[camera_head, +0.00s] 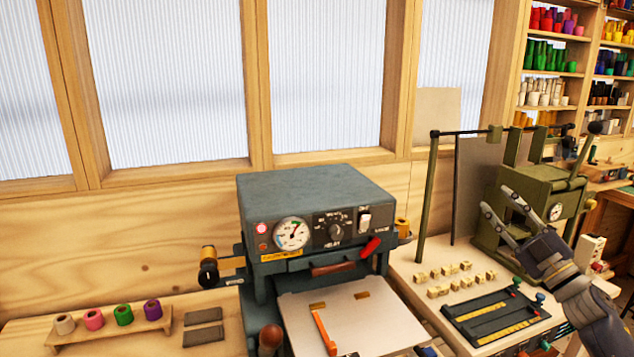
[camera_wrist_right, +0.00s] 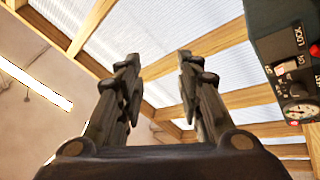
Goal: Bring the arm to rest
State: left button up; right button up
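My right gripper (camera_head: 495,200) is raised at the right of the head view, in front of the green press (camera_head: 545,205). Its two fingers point up and to the left and stand apart, with nothing between them. The right wrist view also shows the gripper (camera_wrist_right: 158,58) with its fingers spread and empty, against the window panels and ceiling. My left gripper is in neither view.
A grey machine (camera_head: 315,195) with a dial stands mid-bench, an orange-handled tool (camera_head: 324,333) on its pale plate. Foil rolls (camera_head: 94,319) stand on a wooden rack at left. Small wooden blocks (camera_head: 438,290) and a black type holder (camera_head: 495,315) lie near my right arm.

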jog(key=w+d+f+m+g+h, duration=0.3)
jog(key=w+d+f+m+h, duration=0.1)
jog(key=d+f+m+h, duration=0.8)
jog(key=s+a+f+g, duration=0.2)
jog(key=s+f, duration=0.2)
jog(key=f, duration=0.9)
jog(key=s+a+f+g, duration=0.25)
jog(key=s+f, duration=0.25)
jog(key=f, duration=0.9)
jog(key=s+a+f+g, duration=0.2)
jog(key=s+f+g, duration=0.15)
jog(key=f, duration=0.95)
jog(key=s+a+f+g+y, duration=0.15)
jog(key=s+a+f, duration=0.25)
jog(key=s+f, duration=0.7)
jog(key=s+a+f+g, duration=0.3)
jog(key=s+a+f, duration=0.2)
jog(key=s+f, duration=0.55)
jog(key=s+a+f+g+b, duration=0.1)
jog(key=s+a+f, duration=0.3)
jog(key=s, duration=0.6)
jog(key=s+a+f+g+y+b, duration=0.1)
jog(key=s+a+f, duration=0.3)
jog(key=s, duration=0.7)
jog(key=s+a+f+m+g+b, duration=0.1)
jog(key=s+a+f+g, duration=0.2)
jog(key=s, duration=0.8)
notch_tip(320, 180, down, 2)
jog(key=shift+a+f, duration=0.1)
jog(key=shift+a, duration=0.3)
